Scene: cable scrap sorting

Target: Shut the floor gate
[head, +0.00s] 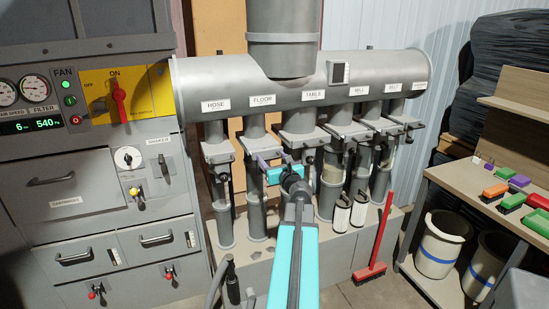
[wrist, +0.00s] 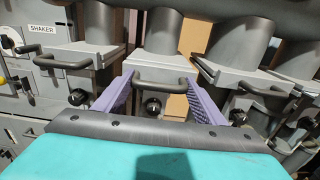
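The floor gate (head: 256,146) is a grey sliding plate on the drop pipe below the FLOOR label (head: 262,100). In the wrist view the floor gate (wrist: 163,66) is in the middle, with a dark bar handle (wrist: 165,88) along its near edge and a black knob (wrist: 152,108) below. My gripper (wrist: 160,82) is open, its purple fingers on either side of the handle. It is not clear whether they touch the gate. In the head view my gripper (head: 272,160) is in front of the floor pipe, partly hiding it. How far the plate is pulled out is hard to tell.
The hose gate (head: 217,150) is close on the left and the table gate (head: 303,136) close on the right, both with handles. A control cabinet (head: 75,180) stands left.

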